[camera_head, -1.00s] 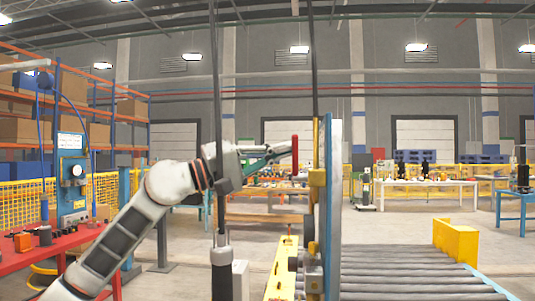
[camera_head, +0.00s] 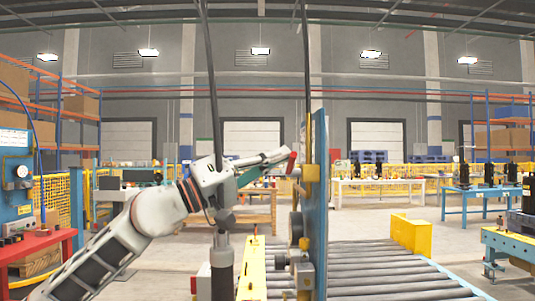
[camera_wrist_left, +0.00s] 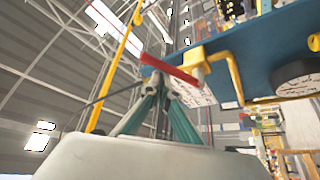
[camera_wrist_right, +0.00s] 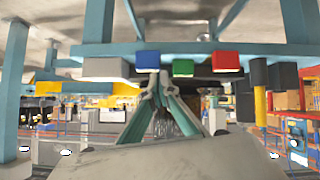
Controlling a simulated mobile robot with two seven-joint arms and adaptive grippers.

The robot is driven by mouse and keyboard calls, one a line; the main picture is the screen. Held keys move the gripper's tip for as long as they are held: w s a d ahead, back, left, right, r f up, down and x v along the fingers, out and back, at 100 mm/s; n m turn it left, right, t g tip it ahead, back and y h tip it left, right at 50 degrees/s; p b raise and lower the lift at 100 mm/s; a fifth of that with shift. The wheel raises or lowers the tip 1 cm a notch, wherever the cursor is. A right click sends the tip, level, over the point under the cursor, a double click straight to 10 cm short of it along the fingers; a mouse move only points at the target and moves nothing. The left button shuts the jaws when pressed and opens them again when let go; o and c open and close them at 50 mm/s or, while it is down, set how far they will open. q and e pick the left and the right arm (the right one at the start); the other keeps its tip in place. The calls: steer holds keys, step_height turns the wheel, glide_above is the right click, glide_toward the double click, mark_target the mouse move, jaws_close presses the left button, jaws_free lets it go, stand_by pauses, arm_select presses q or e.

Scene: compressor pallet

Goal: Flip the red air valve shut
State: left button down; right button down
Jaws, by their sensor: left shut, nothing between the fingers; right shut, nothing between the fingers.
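The red air valve handle (camera_head: 291,162) shows in the head view beside the upper left edge of the upright blue panel (camera_head: 320,200). In the left wrist view the red handle (camera_wrist_left: 168,69) is a slanted bar. My right gripper (camera_wrist_right: 156,80) is shut and empty, away from the valve.
A gauge (camera_wrist_left: 297,79) sits on the panel near the yellow pipe. A roller conveyor (camera_head: 370,270) lies right of the panel, with a yellow block (camera_head: 411,234) on its far edge. A red table (camera_head: 38,246) stands at left. Blue, green and red blocks (camera_wrist_right: 183,67) sit ahead of my right gripper.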

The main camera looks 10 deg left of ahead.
arm_select(q)
steer(key=shift+s+d+f, duration=0.15)
steer(key=shift+s+f, duration=0.1)
steer(key=shift+f, duration=0.6)
steer(key=shift+s+d+f, duration=0.1)
steer(key=shift+s+f, duration=0.15)
steer(key=shift+f, duration=0.55)
arm_select(e)
steer(key=shift+s+a+f, duration=0.1)
steer(key=shift+s+f, duration=0.1)
steer(key=shift+s, duration=0.4)
arm_select(q)
steer(key=shift+f, duration=0.25)
arm_select(e)
steer(key=shift+w+a+r, duration=0.1)
steer(key=shift+w, duration=0.1)
arm_select(q)
steer(key=r+v, duration=0.1)
steer(key=v, duration=1.1)
steer(key=shift+a, duration=0.2)
steer(key=shift+s, duration=0.1)
